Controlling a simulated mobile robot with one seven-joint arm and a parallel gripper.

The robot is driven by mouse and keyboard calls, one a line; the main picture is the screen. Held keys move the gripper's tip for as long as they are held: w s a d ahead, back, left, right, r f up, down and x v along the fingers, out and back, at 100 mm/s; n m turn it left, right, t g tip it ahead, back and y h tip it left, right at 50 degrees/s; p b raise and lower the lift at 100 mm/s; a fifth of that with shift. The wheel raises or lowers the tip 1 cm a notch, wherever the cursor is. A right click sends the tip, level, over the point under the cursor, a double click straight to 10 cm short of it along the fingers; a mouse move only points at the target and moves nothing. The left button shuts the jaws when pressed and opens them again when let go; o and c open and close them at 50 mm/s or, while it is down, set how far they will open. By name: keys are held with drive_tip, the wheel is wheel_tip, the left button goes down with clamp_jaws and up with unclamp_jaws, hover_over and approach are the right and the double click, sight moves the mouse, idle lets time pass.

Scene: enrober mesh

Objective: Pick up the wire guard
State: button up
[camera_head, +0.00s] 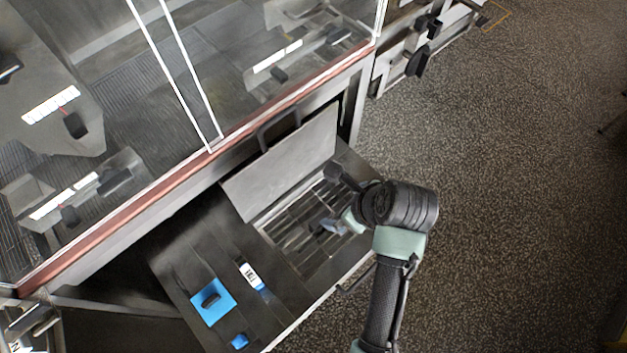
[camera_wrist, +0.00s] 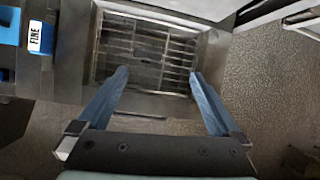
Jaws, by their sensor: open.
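The wire guard (camera_head: 298,232) looks like a dark grille of metal bars, lying in a rectangular metal frame below the glass-fronted machine. It also shows in the wrist view (camera_wrist: 147,52), at the upper middle, beyond my fingertips. My gripper (camera_wrist: 159,73) is open and empty, with its two blue fingers spread wide. In the wrist view its fingertips overlap the near part of the grille and its right edge; I cannot tell how far above it they are. In the head view my wrist hides the right part of the grille.
A grey lid with a handle (camera_head: 285,172) stands raised behind the grille. On the dark panel to the left lie a blue pad (camera_head: 222,311) with a dark handle and a white-labelled blue piece (camera_head: 250,275), marked FINE in the wrist view. Speckled floor (camera_head: 500,200) is clear at right.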

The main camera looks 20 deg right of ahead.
wheel_tip(320, 180, down, 2)
drive_tip(key=s+f+m, duration=0.1)
approach(320, 217)
drive_tip(key=shift+w+d+f+g+y+b, duration=0.15)
drive_tip(key=shift+d+f+b, duration=0.1)
drive_tip(key=shift+f, duration=0.35)
drive_tip(key=shift+w+d+f+g+y+b, duration=0.15)
drive_tip(key=shift+f+b, duration=0.05)
drive_tip(key=shift+f, duration=0.4)
drive_tip(key=shift+w+a+b+x, duration=0.15)
drive_tip(key=shift+x, duration=1.4)
drive_tip(key=shift+w+a+b+x, duration=0.1)
drive_tip(key=shift+a+b+x, duration=0.1)
drive_tip(key=shift+x, duration=1.4)
drive_tip(key=shift+r, duration=0.2)
drive_tip(key=c, duration=1.3)
drive_tip(key=shift+c, duration=0.8)
drive_tip(key=shift+r, duration=0.1)
